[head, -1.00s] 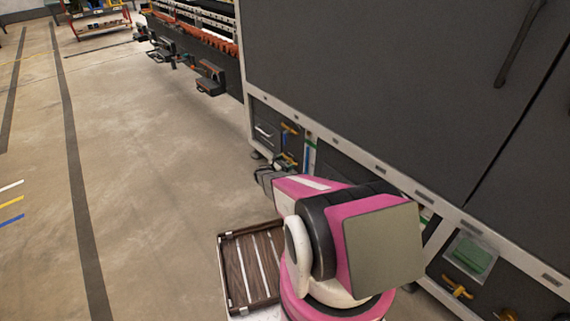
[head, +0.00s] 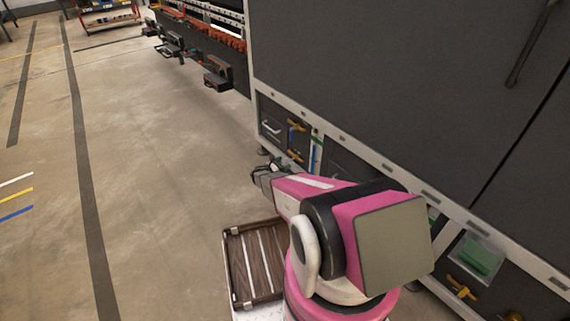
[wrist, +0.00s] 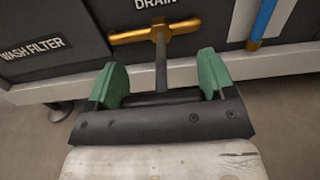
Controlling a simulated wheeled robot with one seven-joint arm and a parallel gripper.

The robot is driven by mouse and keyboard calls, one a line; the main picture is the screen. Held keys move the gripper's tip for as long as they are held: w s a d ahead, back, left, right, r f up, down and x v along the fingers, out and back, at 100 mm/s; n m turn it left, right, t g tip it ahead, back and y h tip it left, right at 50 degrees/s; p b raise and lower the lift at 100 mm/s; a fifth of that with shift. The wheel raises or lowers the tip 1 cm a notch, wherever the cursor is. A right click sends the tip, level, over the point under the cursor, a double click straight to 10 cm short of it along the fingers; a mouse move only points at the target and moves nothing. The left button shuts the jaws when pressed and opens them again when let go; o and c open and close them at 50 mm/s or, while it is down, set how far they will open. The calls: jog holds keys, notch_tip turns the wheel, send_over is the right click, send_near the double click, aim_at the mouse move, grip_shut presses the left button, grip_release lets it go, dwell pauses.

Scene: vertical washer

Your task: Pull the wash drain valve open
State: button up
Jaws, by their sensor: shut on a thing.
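A brass T-shaped handle (wrist: 155,32) sits at the top of the wrist view on a dark panel, under a label whose visible word is "DRAIN"; the rest of the label is cut off. A grey stem (wrist: 161,65) runs from the handle down between the two green fingers of my gripper (wrist: 163,80). The fingers stand either side of the stem with visible gaps, below the crossbar. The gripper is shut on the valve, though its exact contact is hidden. In the head view my gripper (head: 264,176) is low beside the machine, its tips partly hidden.
A blue pipe (wrist: 263,18) with a brass end is right of the handle. A "WASH FILTER" panel (wrist: 40,45) is on the left. The large grey machine (head: 390,90) fills the right side. A brown slatted tray (head: 230,265) is below my arm. Open floor (head: 170,190) lies left.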

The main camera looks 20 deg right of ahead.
jog(key=o, duration=1.2)
jog(key=shift+a, duration=0.2)
jog(key=shift+o, duration=0.2)
jog(key=shift+s+a, duration=0.1)
jog(key=v, duration=1)
jog(key=shift+s+a, duration=0.15)
jog(key=shift+a, duration=0.1)
